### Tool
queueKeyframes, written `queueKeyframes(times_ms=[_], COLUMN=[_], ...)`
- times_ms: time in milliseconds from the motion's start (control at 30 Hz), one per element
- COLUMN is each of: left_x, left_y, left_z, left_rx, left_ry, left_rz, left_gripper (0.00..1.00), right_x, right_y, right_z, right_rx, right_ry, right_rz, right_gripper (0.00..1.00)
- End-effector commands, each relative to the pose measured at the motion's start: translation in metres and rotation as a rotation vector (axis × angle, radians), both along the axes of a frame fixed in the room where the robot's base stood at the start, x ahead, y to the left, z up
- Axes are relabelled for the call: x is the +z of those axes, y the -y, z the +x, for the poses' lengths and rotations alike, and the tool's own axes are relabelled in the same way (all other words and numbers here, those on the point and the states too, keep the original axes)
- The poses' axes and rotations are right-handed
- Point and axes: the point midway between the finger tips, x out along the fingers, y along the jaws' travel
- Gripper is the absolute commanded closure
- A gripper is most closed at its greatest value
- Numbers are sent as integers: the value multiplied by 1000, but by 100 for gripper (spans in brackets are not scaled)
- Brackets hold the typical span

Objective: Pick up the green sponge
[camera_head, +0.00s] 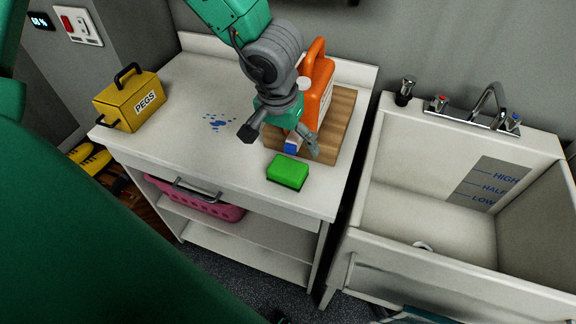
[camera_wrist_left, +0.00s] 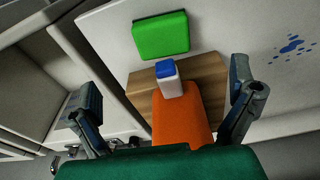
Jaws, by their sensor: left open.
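The green sponge (camera_head: 288,172) lies flat on the white counter near its front edge. It also shows at the top of the left wrist view (camera_wrist_left: 160,36), beyond the fingertips. My left gripper (camera_head: 282,144) is open and empty. It is above the counter, behind the sponge in the head view, and does not appear to touch it. In the left wrist view its two fingers (camera_wrist_left: 168,95) are spread wide, with an orange container between and below them. My right gripper is not in view.
The orange container (camera_head: 320,84) with a blue cap stands on a wooden board (camera_head: 338,122) beside my gripper. A yellow PEGS box (camera_head: 128,104) is at the counter's left. A sink (camera_head: 455,196) stands to the right. A pink basket (camera_head: 200,203) sits below.

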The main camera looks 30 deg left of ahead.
Motion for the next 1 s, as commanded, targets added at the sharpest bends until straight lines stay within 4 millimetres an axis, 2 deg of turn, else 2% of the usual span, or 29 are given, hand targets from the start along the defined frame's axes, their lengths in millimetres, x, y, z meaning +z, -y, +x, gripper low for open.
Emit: queueKeyframes(times_ms=[33,233,533,800,1000], left_x=[-16,-54,-76,-113,-117], left_y=[-2,-6,-6,-4,-6], left_z=[0,6,11,21,22], left_rx=[-1,1,1,0,-1], left_ry=[-6,-3,-2,-2,0], left_rz=[3,0,0,3,1], left_gripper=[0,0,0,0,0], right_x=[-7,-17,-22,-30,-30], right_y=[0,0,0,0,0], right_z=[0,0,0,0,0], right_rx=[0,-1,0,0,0], right_ry=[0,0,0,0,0], right_rz=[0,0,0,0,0], right_gripper=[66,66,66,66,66])
